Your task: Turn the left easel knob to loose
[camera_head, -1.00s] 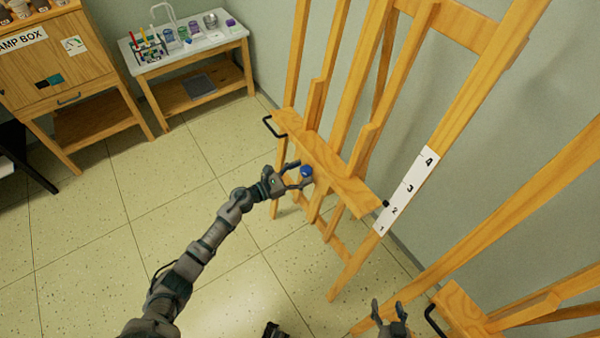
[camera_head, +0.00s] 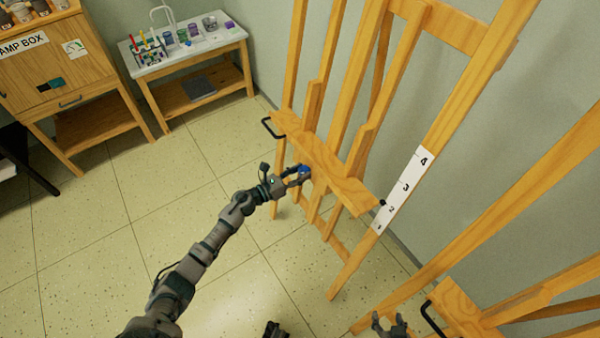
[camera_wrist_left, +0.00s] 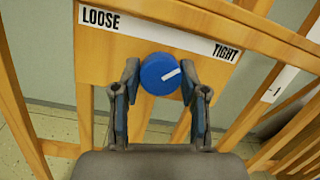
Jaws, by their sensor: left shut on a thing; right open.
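The blue round easel knob (camera_head: 304,170) is on the front of the wooden easel (camera_head: 345,187). In the left wrist view the knob (camera_wrist_left: 160,73) has a white line pointing right and slightly up, on the side of the TIGHT label (camera_wrist_left: 225,51). The LOOSE label (camera_wrist_left: 100,18) is at the upper left. My left gripper (camera_head: 297,177) is shut on the knob, with one finger on each side in the left wrist view (camera_wrist_left: 160,80). My right gripper (camera_head: 389,322) is open and empty at the bottom of the head view, away from this easel.
A black handle (camera_head: 268,128) juts from the easel's left end. A strip numbered 1 to 4 (camera_head: 405,187) runs up its right leg. A second easel (camera_head: 460,315) stands at the lower right. A table with art supplies (camera_head: 190,52) and a wooden cabinet (camera_head: 60,75) stand behind.

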